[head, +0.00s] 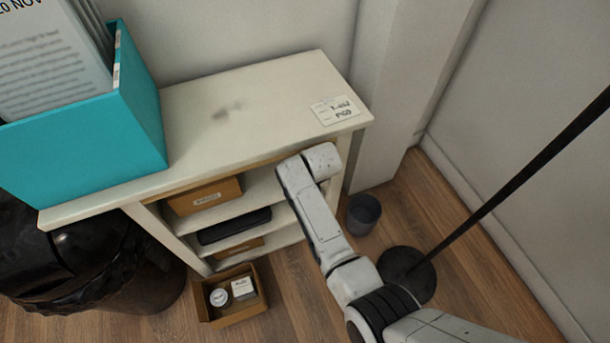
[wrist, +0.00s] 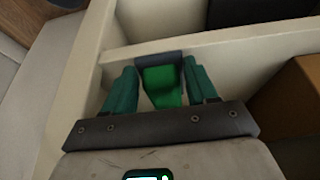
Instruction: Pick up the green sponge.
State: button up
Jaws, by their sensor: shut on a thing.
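The green sponge (wrist: 163,88) shows in the wrist view as a bright green piece with a dark grey far edge. It sits between the two teal fingers of my gripper (wrist: 160,70), which is shut on it. Part of the sponge is hidden by the fingers and the dark bar of the gripper. In the head view my arm reaches to the right part of the cream shelf unit (head: 240,100). The sponge and my gripper's fingers are hidden there.
Cream shelf boards (wrist: 250,48) lie close around my gripper. A brown box (head: 204,195) and a black item (head: 235,226) lie on the shelves. A teal file box (head: 90,135) stands on top. An open carton (head: 236,315), a grey bin (head: 363,214) and a pole's round base (head: 408,275) stand on the floor.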

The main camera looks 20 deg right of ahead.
jog(key=s+p, duration=0.3)
jog(key=s, duration=1.3)
jog(key=shift+s+p, duration=0.35)
jog(key=shift+s, duration=0.05)
